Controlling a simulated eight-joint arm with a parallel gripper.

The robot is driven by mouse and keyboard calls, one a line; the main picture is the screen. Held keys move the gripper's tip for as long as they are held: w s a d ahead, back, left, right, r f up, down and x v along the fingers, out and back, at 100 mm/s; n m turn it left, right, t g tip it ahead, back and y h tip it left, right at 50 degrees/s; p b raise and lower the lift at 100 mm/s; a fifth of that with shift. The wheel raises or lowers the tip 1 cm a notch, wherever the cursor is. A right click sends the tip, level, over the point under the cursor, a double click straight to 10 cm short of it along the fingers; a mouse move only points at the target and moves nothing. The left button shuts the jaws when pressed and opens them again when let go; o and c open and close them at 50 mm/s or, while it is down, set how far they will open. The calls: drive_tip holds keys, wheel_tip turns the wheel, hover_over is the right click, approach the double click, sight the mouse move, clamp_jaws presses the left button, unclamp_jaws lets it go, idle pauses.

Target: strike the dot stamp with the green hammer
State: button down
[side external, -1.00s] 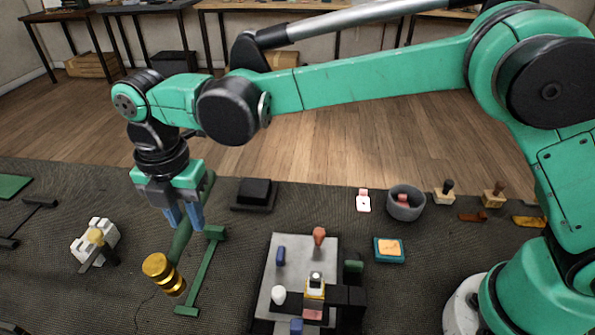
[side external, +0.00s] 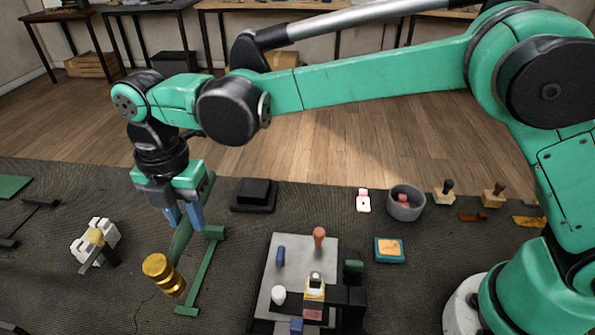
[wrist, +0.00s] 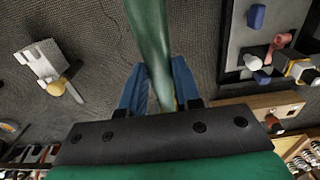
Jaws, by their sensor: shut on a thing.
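My gripper (side external: 183,214) points down at the left of the mat, its blue fingers shut on the green handle of the hammer (side external: 181,243). The hammer's brass head (side external: 164,274) hangs low in front of the fingers, beside a green rack (side external: 204,272). In the wrist view the handle (wrist: 150,38) runs up between the fingers (wrist: 160,88). A grey metal plate (side external: 266,293) at the centre carries several small stamps: blue (side external: 281,256), orange-brown (side external: 319,236), white (side external: 279,294) and a yellow-and-white one (side external: 315,287) by a black block. I cannot tell which is the dot stamp.
A white block with a wooden-handled tool (side external: 96,240) lies left of the hammer. A black block (side external: 254,194) stands behind the rack. A teal pad (side external: 389,250), a white tag (side external: 363,202), a grey bowl (side external: 406,204) and wooden stamps (side external: 445,195) are to the right.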

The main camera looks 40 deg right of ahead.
drive_tip(key=s+d+r+m+y, duration=0.1)
drive_tip(key=s+d+r+m, duration=0.3)
drive_tip(key=s+d+r, duration=0.8)
drive_tip(key=s+d, duration=0.1)
drive_tip(key=d, duration=0.3)
drive_tip(key=shift+r+m+g, duration=0.3)
drive_tip(key=shift+r, duration=0.05)
drive_tip(key=shift+f, duration=2)
drive_tip(key=shift+f, duration=2.05)
drive_tip(key=shift+r, duration=0.15)
